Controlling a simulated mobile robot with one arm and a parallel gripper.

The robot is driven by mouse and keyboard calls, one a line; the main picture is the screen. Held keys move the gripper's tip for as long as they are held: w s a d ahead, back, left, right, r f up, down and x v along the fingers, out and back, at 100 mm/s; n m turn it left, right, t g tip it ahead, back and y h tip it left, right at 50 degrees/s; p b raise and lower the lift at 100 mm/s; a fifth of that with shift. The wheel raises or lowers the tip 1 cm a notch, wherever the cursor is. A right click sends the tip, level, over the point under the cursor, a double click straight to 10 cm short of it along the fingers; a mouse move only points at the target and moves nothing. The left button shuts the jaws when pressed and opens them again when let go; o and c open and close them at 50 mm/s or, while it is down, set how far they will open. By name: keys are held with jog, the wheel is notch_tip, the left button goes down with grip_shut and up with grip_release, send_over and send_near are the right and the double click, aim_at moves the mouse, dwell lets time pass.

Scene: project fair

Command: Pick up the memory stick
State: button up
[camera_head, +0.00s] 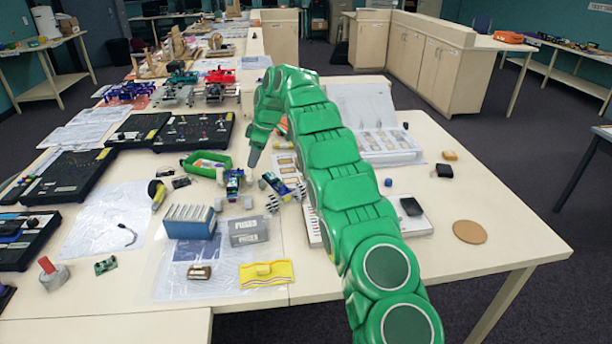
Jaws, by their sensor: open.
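I cannot single out the memory stick with certainty; several small objects on the table are too small to identify. Among them are a black block (444,170), a yellow-orange block (450,155) and a small blue block (388,182) on the right. A brown and white piece (200,271) lies on a clear sheet at the front. My green arm reaches over the table and bends down at its far end. My gripper (253,159) is open, its grey tip pointing down above the table, right of the green tray. It appears to hold nothing.
A green tray (207,163), a wheeled robot model (233,181), a row of blue-grey cases (190,221) and a clear grey box (248,230) crowd the middle. Black boards (65,177) lie left. A cork disc (469,232) lies right, with bare tabletop around it.

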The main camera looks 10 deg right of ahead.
jog(key=w+d+f+n, duration=0.2)
jog(key=d, duration=1.8)
jog(key=shift+y, duration=0.3)
jog(key=shift+x, duration=4)
jog(key=shift+s+a+r, duration=0.1)
jog(key=shift+s+a, duration=0.05)
jog(key=shift+s, duration=0.05)
grip_shut()
